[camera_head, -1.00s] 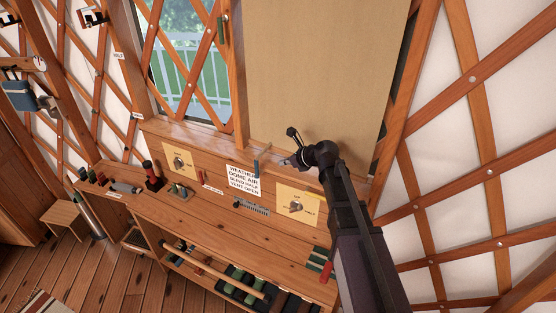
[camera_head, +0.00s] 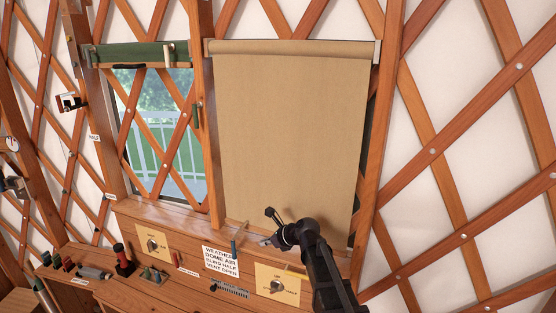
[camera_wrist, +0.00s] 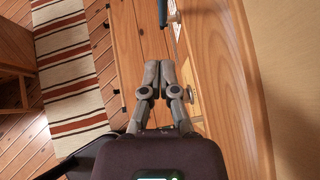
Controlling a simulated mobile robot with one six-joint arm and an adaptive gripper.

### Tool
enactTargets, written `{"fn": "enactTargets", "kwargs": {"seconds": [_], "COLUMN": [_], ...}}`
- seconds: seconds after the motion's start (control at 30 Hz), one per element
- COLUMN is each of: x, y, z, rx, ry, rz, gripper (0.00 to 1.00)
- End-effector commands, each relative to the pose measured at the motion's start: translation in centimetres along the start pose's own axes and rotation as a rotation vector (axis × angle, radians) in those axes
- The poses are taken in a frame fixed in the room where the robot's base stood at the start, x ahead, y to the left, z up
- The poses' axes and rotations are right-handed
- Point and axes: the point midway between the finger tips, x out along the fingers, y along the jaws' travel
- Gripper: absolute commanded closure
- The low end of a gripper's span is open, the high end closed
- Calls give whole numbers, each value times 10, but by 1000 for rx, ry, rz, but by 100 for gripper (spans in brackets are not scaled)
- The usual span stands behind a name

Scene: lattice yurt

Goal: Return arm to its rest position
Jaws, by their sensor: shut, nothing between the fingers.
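My gripper (camera_head: 268,241) is shut and empty. In the head view it is small and partly hidden by my dark wrist, held in front of the lower edge of the tan blind (camera_head: 290,130), above the wooden bench. In the wrist view my gripper (camera_wrist: 161,82) shows its two grey fingers together, with nothing between them, over the wooden floor and bench edge. My arm reaches up from the lower right of the head view.
A wooden bench (camera_head: 190,293) holds a sign (camera_head: 221,261), two yellow dial plates (camera_head: 152,242) and small tools. A green blind (camera_head: 130,54) is rolled up over the left window. A striped rug (camera_wrist: 68,70) lies on the floor.

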Motion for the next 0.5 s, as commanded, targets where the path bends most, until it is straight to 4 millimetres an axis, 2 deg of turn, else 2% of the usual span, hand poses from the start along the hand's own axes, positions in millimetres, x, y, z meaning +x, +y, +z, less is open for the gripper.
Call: {"fn": "enactTargets", "kwargs": {"seconds": [0.27,0.5], "x": [-9,-26], "y": [10,21], "z": [-49,-109], "rx": [-291,-661], "ry": [111,253], "rz": [20,92], "gripper": [100,100]}}
